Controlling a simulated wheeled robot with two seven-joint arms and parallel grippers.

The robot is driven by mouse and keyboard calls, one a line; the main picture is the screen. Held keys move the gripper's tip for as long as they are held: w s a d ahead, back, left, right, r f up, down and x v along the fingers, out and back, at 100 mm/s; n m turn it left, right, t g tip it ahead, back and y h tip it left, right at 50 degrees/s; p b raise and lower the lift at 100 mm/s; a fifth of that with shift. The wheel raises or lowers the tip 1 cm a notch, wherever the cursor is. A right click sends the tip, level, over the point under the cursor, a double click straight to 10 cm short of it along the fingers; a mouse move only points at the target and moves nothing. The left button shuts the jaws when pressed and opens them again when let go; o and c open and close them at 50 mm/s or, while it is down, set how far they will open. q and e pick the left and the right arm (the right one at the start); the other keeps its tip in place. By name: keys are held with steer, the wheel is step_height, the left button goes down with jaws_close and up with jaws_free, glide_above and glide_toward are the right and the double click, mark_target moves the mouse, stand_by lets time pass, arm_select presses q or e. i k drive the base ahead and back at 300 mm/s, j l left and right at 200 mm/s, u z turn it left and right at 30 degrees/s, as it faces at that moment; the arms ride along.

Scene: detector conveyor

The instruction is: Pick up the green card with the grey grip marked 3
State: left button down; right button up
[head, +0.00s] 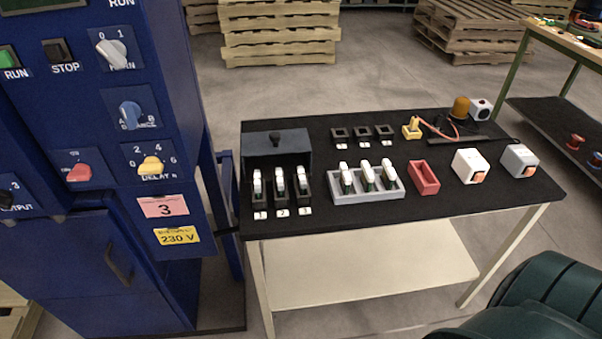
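Three cards with pale grips stand upright in black holders at the left of the black-topped table (450,199). Small white labels in front of them read 1, 2 and 3. The card behind label 3 (302,179) is the rightmost; its grip looks whitish grey, and the colour of its body is hard to tell. Three more cards, with whitish grips and green bodies, stand in a grey tray (368,199) to the right, including its rightmost card (387,171). I cannot read any number on the grips themselves. Neither of my grippers is in view.
A dark grey box (277,142) stands behind the black holders. A blue control cabinet (90,250) stands close left. A dark green rounded object (550,300) fills the lower right.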

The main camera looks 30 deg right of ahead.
mark_target(302, 183)
steer(key=k+l, duration=0.1)
steer(key=l, duration=0.8)
steer(key=k+l, duration=0.1)
steer(key=l, duration=0.8)
steer(key=k+l, duration=0.1)
steer(key=l, duration=0.8)
